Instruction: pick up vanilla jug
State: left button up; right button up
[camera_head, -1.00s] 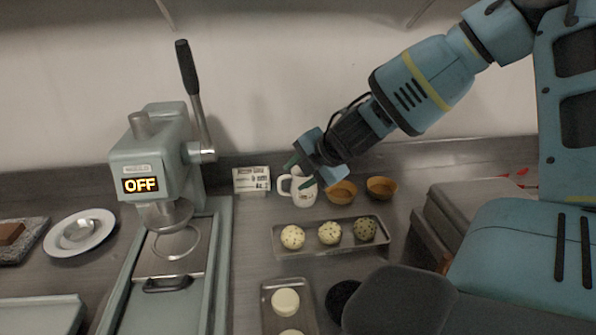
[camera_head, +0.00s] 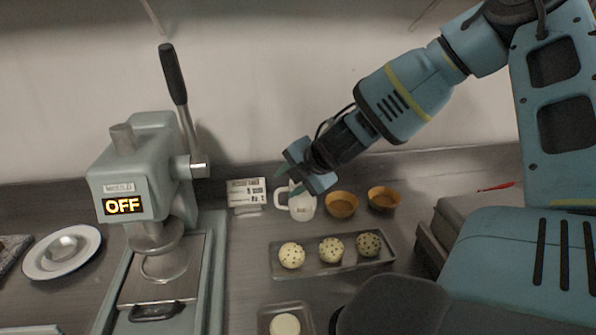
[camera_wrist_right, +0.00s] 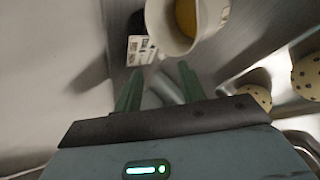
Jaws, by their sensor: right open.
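The vanilla jug is a white jug (camera_head: 302,207) with a handle on its left side, standing upright on the counter near the back wall in the head view. My right gripper (camera_head: 291,180) is just above and in front of its top, with its fingers hiding part of the rim. In the right wrist view the jug (camera_wrist_right: 174,38) is at the top, with yellow contents inside. The two green fingers (camera_wrist_right: 160,82) are apart and point toward the jug, which is beyond their tips, not between them. My left gripper is not in view.
A small label card (camera_head: 246,193) stands left of the jug. Two orange-brown bowls (camera_head: 342,205) (camera_head: 384,199) stand to its right. A tray (camera_head: 285,270) with three speckled balls lies in front. A press (camera_head: 150,185) reading OFF stands at left.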

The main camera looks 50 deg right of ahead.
aim_at(280, 192)
jog(key=x, duration=0.3)
jog(key=b+x, duration=0.1)
jog(key=shift+s+d+f, duration=0.15)
jog(key=shift+d+f, duration=0.15)
jog(key=shift+f, duration=0.15)
jog(key=shift+w+f, duration=0.2)
jog(key=shift+w, duration=0.1)
jog(key=shift+a, duration=0.1)
grip_shut()
jog(key=shift+r, duration=0.1)
